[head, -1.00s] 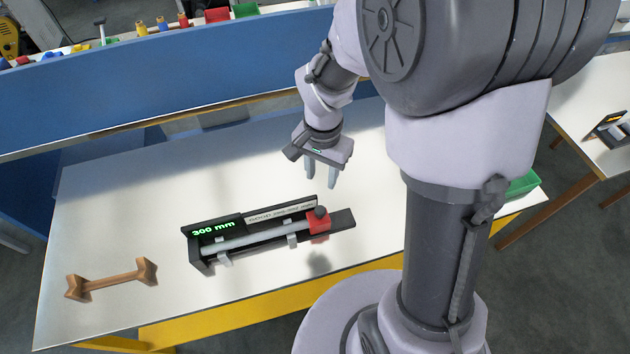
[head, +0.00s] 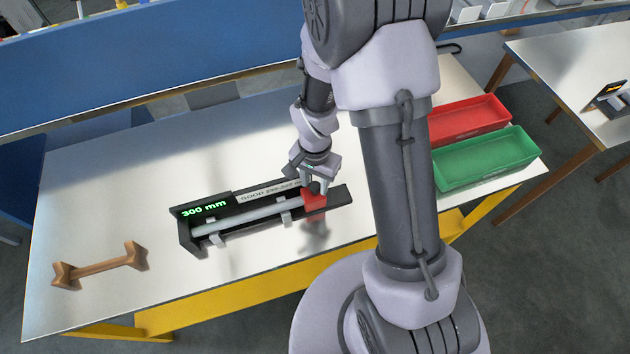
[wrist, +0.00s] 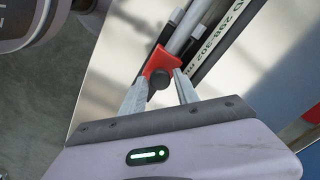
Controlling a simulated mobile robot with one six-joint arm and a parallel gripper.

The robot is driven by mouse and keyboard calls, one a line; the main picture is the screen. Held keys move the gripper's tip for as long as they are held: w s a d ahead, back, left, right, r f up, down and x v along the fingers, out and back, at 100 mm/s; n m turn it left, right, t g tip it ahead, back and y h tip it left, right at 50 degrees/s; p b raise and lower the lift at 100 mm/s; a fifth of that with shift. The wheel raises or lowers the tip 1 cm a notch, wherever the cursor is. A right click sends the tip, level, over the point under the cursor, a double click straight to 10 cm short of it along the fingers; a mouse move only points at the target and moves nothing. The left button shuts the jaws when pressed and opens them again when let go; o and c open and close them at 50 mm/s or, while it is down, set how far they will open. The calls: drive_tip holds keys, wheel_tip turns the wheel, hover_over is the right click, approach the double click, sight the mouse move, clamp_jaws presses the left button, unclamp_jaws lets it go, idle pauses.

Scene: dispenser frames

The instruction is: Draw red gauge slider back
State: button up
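The black length gauge (head: 238,236) lies on the white table with a green display reading 300 mm. A grey rod (head: 247,216) rests along it on light supports. The red slider (head: 314,203) is at the gauge's right end, close to the rod's end. It also shows in the wrist view (wrist: 160,63), with a dark round knob (wrist: 159,79). My gripper (head: 314,188) is down at the slider. In the wrist view its two fingers (wrist: 158,92) stand apart on either side of the knob. I cannot tell whether they touch it.
A brown dumbbell-shaped piece (head: 100,266) lies at the table's left. A red bin (head: 467,120) and a green bin (head: 486,160) stand at the right. A blue panel (head: 150,67) runs behind the table. The table left of the gauge's back is clear.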

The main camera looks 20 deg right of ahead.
clamp_jaws()
idle(1.2)
